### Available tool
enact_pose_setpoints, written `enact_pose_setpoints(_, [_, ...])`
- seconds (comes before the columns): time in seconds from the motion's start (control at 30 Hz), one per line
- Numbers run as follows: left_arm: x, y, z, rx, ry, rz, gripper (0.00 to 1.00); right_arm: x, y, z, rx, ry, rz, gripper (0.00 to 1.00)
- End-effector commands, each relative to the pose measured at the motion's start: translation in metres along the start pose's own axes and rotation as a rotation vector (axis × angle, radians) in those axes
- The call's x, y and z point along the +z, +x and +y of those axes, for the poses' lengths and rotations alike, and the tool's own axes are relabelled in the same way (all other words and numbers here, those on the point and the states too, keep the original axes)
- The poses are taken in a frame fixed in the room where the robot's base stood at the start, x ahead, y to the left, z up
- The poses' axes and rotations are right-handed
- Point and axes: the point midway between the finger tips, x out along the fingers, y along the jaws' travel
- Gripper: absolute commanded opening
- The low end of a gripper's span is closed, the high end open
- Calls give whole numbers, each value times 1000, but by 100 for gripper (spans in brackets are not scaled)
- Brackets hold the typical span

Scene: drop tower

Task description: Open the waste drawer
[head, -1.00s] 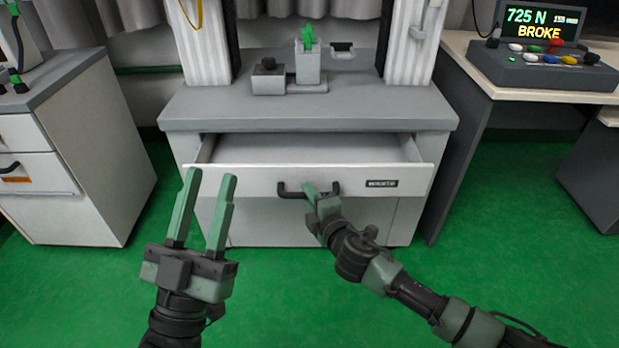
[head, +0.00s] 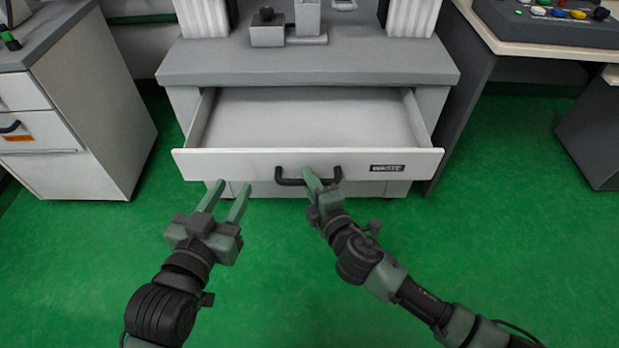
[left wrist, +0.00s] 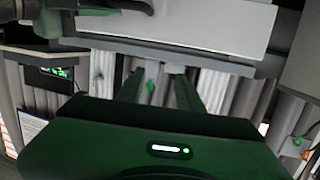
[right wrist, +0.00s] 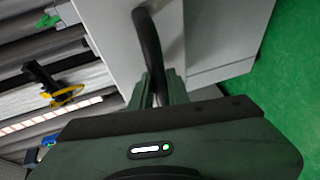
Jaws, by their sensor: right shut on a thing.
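The waste drawer (head: 230,162) is the wide white drawer under the grey top in the head view. It is pulled well out, and its inside looks empty. Its front bears a "WASTE" label and a black bar handle (head: 290,182). My right gripper (head: 313,180) is shut on this handle; the right wrist view also shows the dark handle (right wrist: 148,45) between its fingers. My left gripper (head: 226,196) is open and empty, in front of the drawer's left part and apart from it.
The grey bench top (head: 310,66) holds a small block and a fixture. A white cabinet (head: 85,120) stands at the left. A desk with a control box (head: 560,25) is at the right. The green floor in front is clear.

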Motion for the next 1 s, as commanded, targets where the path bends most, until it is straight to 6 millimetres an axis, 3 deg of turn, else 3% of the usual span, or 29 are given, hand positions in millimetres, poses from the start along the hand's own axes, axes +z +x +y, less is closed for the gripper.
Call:
enact_pose_setpoints(0.1, [0, 0, 0, 0, 0, 1, 36, 0, 0, -1, -2, 0, 1, 0])
enact_pose_setpoints(0.13, [0, 0, 0, 0, 0, 1, 36, 0, 0, -1, -2, 0, 1, 19])
enact_pose_setpoints(0.2, [0, 0, 0, 0, 0, 1, 36, 0, 0, -1, -2, 0, 1, 38])
enact_pose_setpoints(0.6, [1, 0, 0, 0, 0, -12, 36, 0, -6, 0, -2, 1, 1, 38])
enact_pose_setpoints(1.0, [59, -20, -8, -18, 1, -313, 36, 0, -67, -1, -4, 0, 1, 38])
